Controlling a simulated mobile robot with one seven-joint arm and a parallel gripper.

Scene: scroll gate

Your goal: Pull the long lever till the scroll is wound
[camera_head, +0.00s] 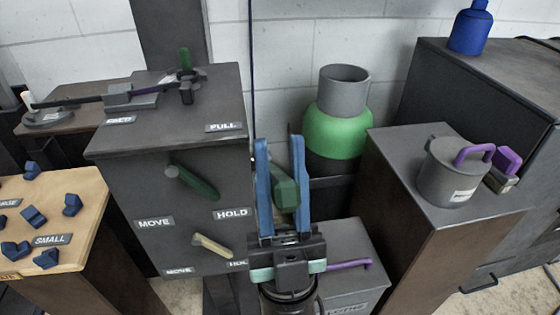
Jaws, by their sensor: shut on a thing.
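My gripper (279,146) has two upright blue fingers at the lower middle, in front of the dark cabinet's right edge. A dark green grip (286,190) lies between the fingers, and they are shut on it. The fingers hide part of it, and I cannot see what it joins to. A dark green lever (192,181) sticks out from the cabinet front near the MOVE and HOLD labels. A pale lever (212,245) is below it. I cannot make out a scroll.
The dark cabinet (120,190) stands left of my gripper. A wooden table (85,190) with several blue pieces is at far left. A green and grey vessel (338,130) stands behind my gripper. A lidded pot (450,175) sits on a box at right. A purple-handled box (362,290) is low beside my gripper.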

